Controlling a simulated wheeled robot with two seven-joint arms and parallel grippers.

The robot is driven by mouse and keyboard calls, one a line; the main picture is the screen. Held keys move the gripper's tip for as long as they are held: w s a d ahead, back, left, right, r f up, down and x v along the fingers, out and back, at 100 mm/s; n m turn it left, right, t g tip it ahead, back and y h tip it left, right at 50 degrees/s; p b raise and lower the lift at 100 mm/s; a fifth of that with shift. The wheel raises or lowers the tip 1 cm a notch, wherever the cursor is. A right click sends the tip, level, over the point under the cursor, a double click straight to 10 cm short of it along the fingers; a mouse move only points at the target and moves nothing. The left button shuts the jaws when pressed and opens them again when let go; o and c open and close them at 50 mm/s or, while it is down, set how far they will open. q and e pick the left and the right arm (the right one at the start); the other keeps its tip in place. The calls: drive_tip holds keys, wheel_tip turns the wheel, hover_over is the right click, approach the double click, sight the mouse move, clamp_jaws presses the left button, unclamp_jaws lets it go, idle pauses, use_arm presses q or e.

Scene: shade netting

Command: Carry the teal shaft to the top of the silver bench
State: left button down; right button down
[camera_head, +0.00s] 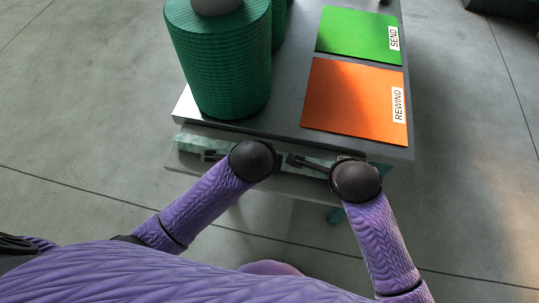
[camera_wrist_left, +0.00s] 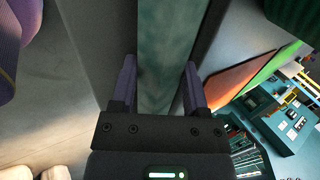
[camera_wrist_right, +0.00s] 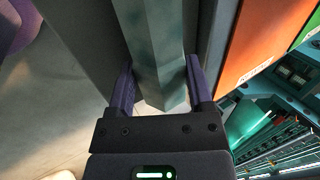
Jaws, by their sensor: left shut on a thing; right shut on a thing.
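The teal shaft (camera_head: 190,143) is a long marbled bar lying crosswise along the near edge of the silver bench (camera_head: 286,112). It also shows in the left wrist view (camera_wrist_left: 168,40) and the right wrist view (camera_wrist_right: 150,35), where its near end is visible. My left gripper (camera_wrist_left: 160,82) is shut on the shaft left of its middle. My right gripper (camera_wrist_right: 160,82) is shut on it near its right end. My wrists hide much of the shaft in the head view. I cannot tell whether it rests on the ledge below.
A large green roll (camera_head: 220,65) stands at the bench's left front, with another behind it. An orange mat (camera_head: 350,100) marked REWIND and a green mat (camera_head: 355,33) marked SEND lie on the right. A grey ledge (camera_head: 290,185) shows below the shaft.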

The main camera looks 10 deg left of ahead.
use_arm(q)
drive_tip(key=shift+r, duration=0.1)
use_arm(e)
drive_tip(key=shift+r, duration=0.1)
